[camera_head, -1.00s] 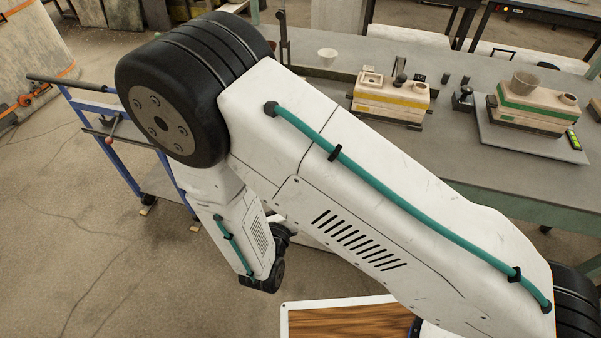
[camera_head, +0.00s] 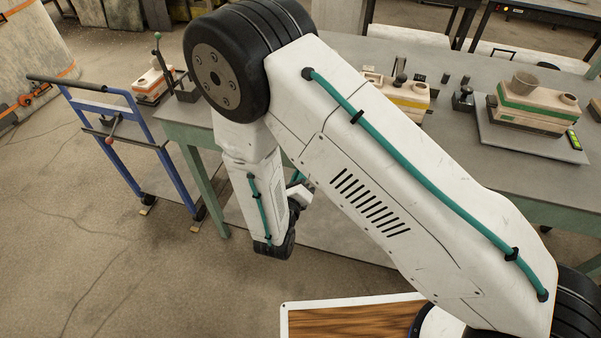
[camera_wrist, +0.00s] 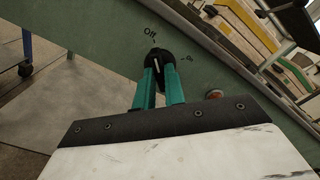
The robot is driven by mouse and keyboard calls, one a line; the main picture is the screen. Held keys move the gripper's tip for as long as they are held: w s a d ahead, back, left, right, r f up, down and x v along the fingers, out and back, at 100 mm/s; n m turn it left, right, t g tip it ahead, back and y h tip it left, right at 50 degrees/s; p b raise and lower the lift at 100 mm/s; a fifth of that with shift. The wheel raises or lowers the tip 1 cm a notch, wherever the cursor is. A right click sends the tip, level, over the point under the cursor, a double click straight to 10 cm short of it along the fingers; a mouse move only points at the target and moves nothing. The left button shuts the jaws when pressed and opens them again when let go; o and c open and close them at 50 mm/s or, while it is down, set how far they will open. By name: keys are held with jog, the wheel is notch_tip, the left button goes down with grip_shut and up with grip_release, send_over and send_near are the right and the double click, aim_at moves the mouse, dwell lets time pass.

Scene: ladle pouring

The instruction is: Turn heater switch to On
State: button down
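The heater switch (camera_wrist: 158,56) is a small black knob with a pale mark, on the green table side in the wrist view. The label "Off" is above it and a smaller label, seemingly "On", is to its right. The knob's exact setting is hard to tell. My gripper (camera_wrist: 159,74) has two teal fingers standing apart, with their tips right at the knob and the knob's lower part between them. Whether they touch it cannot be told. In the head view my arm hides the switch and most of my gripper.
A reddish button (camera_wrist: 214,94) sits on the same panel, right of my fingers. The grey tabletop (camera_head: 480,190) holds moulds, including a green-banded one (camera_head: 530,106). A blue-framed cart (camera_head: 130,130) stands at the left. Open floor lies in front.

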jog(key=shift+m, duration=8.9)
jog(key=c, duration=1.5)
grip_release()
jog(key=shift+o, duration=0.2)
